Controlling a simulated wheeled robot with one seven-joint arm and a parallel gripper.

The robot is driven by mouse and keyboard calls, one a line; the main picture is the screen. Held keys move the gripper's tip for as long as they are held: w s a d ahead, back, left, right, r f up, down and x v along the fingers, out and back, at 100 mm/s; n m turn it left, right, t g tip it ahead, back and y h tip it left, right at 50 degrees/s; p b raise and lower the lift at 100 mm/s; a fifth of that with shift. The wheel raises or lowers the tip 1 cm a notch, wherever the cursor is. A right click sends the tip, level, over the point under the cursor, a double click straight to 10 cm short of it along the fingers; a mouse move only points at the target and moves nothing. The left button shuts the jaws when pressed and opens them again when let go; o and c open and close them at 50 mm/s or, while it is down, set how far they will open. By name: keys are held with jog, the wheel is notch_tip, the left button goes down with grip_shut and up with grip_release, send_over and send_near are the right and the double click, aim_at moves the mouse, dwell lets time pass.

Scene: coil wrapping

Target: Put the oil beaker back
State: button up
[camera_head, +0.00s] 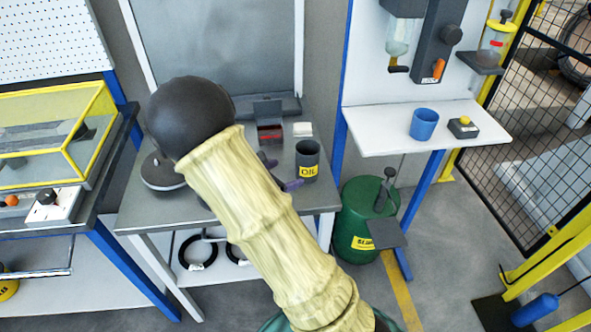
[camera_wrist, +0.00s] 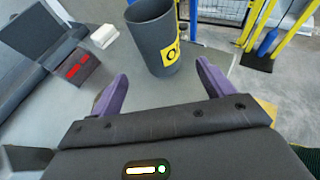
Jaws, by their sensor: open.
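The oil beaker (camera_head: 307,160) is a dark grey cup with a yellow OIL label. It stands upright on the grey table (camera_head: 330,194), near its right side. It also shows in the wrist view (camera_wrist: 156,40), upright and in front of my gripper. My gripper (camera_wrist: 158,82) has two purple fingers spread apart, with nothing between them. The beaker stands just beyond the fingertips, and I see no clear contact. In the head view my gripper (camera_head: 280,178) is partly hidden behind my arm, just left of the beaker.
A device with a red display (camera_head: 269,131) and a white block (camera_head: 302,129) stand behind the beaker. A round grey scale (camera_head: 163,172) is at the table's left. A white shelf (camera_head: 380,120) at right holds a blue cup (camera_head: 424,124). A green drum (camera_head: 362,225) stands below.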

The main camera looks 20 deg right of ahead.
jog(key=shift+v, duration=1.15)
jog(key=s+a+r+m+g+y, duration=0.1)
jog(key=s+a+m+y, duration=0.1)
jog(key=s+m+y, duration=0.4)
jog(key=s+a+r+m+g+y, duration=0.1)
jog(key=s+m+y, duration=0.5)
jog(key=m, duration=1)
jog(key=s+a, duration=0.1)
jog(key=s, duration=0.2)
jog(key=shift+a+y, duration=0.3)
jog(key=shift+y, duration=0.1)
